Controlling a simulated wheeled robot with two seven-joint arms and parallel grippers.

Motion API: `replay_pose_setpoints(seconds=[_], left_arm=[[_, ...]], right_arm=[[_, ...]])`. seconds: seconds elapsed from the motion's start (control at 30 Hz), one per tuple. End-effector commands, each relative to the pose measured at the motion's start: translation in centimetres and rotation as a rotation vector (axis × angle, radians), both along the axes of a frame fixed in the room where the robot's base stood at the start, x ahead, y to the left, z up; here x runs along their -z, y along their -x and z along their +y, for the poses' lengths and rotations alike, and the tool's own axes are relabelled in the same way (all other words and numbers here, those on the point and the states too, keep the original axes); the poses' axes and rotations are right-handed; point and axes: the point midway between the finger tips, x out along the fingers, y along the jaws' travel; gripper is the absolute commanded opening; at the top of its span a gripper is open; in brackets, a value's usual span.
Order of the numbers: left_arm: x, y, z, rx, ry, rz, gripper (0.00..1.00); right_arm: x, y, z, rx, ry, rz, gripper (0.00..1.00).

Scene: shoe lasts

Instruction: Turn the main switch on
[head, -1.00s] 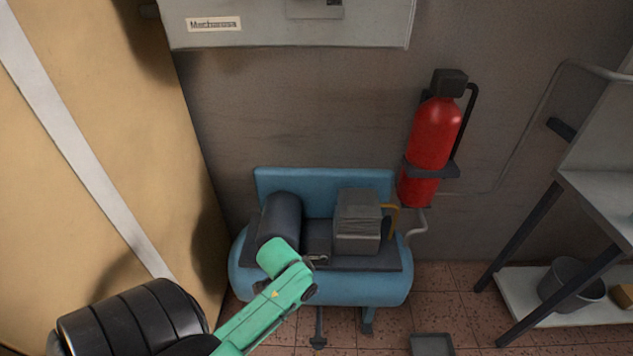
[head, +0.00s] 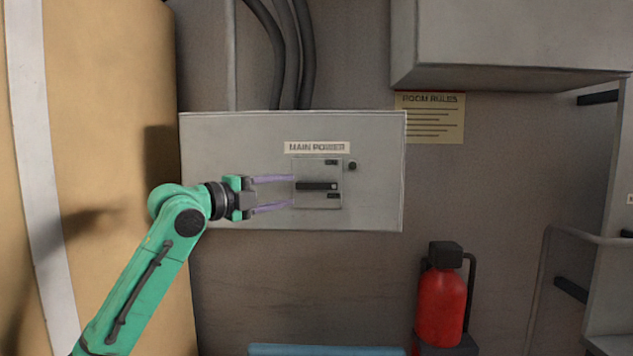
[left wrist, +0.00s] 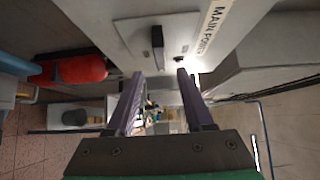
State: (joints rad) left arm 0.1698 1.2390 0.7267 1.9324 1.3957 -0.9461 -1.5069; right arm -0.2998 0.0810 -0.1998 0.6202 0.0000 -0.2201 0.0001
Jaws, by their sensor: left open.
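The main switch (head: 316,186) is a dark horizontal bar handle on a grey plate, on the front of a grey wall box (head: 220,140) labelled "MAIN POWER". Small dark markings sit above and below the handle, too small to read. The handle also shows in the left wrist view (left wrist: 157,37), ahead of my fingers. My left gripper (head: 292,192) is open and empty at the plate's left edge in the head view. One purple finger is a little above the handle's level and the other below it. I cannot tell whether they touch the plate. My right gripper is not in view.
A small dark round fitting (head: 352,166) sits right of the switch plate. Black cables (head: 290,50) run into the box top. A grey cabinet (head: 510,45) juts out at upper right, above a red fire extinguisher (head: 442,305). A tan panel (head: 110,90) stands at left.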

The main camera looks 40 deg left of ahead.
Motion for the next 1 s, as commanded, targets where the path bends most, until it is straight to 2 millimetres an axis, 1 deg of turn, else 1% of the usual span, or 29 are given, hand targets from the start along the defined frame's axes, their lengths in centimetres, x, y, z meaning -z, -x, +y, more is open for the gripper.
replay_pose_setpoints(seconds=[0.03,0.17,0.2,0.27,0.3,0.4,0.5,0.67,0.8,0.83,0.87,0.9,0.97,1.0], left_arm=[[-0.8,-1.3,-0.1,-0.002,-0.002,0.008,0.53],[-1.0,-4.9,-0.6,-0.003,-0.004,0.010,0.53],[-1.1,-6.0,-0.8,-0.003,-0.005,0.011,0.53],[-0.9,-7.4,-0.9,-0.004,-0.007,0.013,0.53],[-1.2,-7.9,-0.9,-0.005,0.002,0.005,0.53],[-1.0,-8.9,-1.0,-0.004,0.004,0.003,0.53],[-0.6,-9.6,-1.2,-0.003,0.004,0.003,0.53],[0.0,-10.0,-1.3,-0.001,0.002,0.002,0.53],[0.2,-10.0,-1.3,-0.001,0.002,0.002,0.53],[0.2,-10.0,-1.3,-0.001,0.002,0.002,0.49],[0.2,-10.0,-1.3,-0.001,0.002,0.002,0.37],[0.2,-10.0,-1.3,-0.001,0.002,0.002,0.22],[0.1,-10.0,-1.3,-0.001,0.002,0.002,0.00],[0.1,-10.0,-1.3,-0.001,0.002,0.003,0.00]], right_arm=[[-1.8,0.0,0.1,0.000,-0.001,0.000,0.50],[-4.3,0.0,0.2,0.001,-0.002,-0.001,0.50],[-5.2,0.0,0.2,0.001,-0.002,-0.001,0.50],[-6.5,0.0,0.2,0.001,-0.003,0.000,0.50],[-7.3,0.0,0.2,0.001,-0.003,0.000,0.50],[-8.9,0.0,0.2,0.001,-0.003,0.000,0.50],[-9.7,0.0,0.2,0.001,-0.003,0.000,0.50],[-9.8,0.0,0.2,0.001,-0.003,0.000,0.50],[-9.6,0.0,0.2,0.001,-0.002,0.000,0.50],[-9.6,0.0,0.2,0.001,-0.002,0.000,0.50],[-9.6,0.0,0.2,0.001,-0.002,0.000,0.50],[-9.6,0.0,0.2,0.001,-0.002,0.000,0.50],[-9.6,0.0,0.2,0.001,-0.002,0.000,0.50],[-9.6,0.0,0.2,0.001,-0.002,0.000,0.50]])
